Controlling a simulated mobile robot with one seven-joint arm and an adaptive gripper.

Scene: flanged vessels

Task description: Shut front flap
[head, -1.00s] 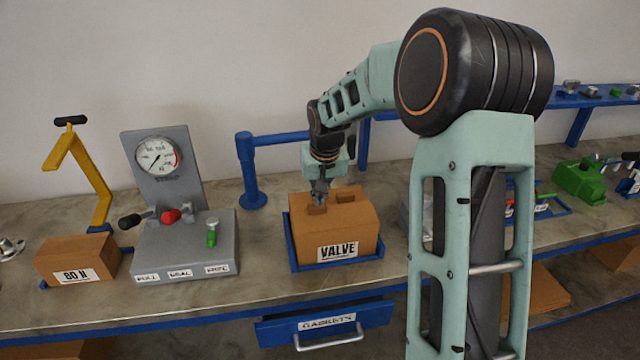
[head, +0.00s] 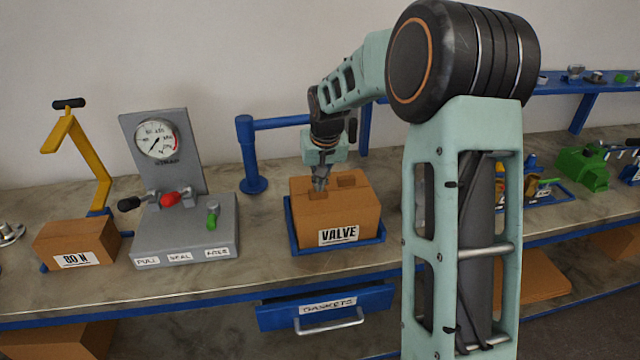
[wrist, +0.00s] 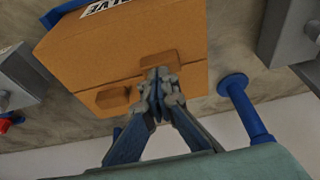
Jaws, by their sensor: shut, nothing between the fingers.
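The brown carton labelled VALVE (head: 338,237) stands upright in a blue tray (head: 352,245) on the bench. Its top (head: 340,198) looks nearly flat, with two small brown tabs on it; one tab (head: 346,181) is right of my gripper. I cannot tell for certain whether the front flap lies fully down. My gripper (head: 320,188) points down at the carton's top, fingers shut and empty. In the wrist view, the fingertips (wrist: 160,76) are over or touching one tab (wrist: 158,60), and the other tab (wrist: 113,97) lies to the left.
A grey gauge stand (head: 185,235) with levers and a brown box labelled 80 N (head: 75,245) are left of the carton. A blue post and rail (head: 250,155) stand behind. A blue GASKETS drawer (head: 327,308) protrudes below. My arm hides part of the bench at right.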

